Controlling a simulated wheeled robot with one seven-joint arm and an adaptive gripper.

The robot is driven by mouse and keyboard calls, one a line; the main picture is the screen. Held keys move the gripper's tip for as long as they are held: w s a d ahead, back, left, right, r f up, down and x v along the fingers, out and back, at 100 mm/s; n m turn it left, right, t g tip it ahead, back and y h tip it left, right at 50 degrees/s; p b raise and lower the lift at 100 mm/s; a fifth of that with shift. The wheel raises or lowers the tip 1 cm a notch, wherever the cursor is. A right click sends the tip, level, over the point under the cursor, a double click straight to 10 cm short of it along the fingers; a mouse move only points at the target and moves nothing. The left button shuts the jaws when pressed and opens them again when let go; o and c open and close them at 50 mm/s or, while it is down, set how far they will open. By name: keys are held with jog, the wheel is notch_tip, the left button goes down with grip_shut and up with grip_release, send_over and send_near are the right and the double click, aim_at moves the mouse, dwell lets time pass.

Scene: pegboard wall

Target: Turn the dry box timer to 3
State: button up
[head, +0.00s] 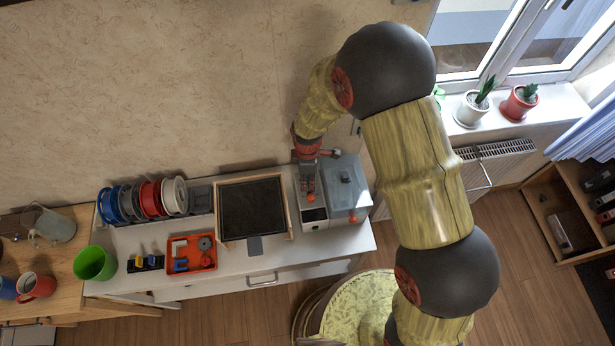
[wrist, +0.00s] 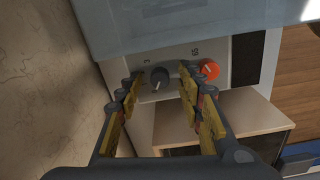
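The dry box (head: 345,185) stands at the right end of the white worktop, with a bluish lid. Its white control panel (wrist: 184,60) fills the middle of the wrist view. A dark round knob (wrist: 159,78) with a light pointer line sits on it, and an orange-red knob (wrist: 209,69) sits to its right. Printed marks are too small to read surely, so which knob is the timer cannot be told. My gripper (wrist: 160,76) is open, its fingertips on either side of the dark knob; contact cannot be told. In the head view my gripper (head: 307,180) hides that knob.
A dark panel (head: 253,208) in a wooden frame lies left of the dry box. Filament spools (head: 150,199) and an orange tray (head: 192,254) are farther left. The wall (wrist: 50,90) is close to my gripper's left in the wrist view.

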jog(key=c, duration=0.3)
grip_shut()
dwell(0.3)
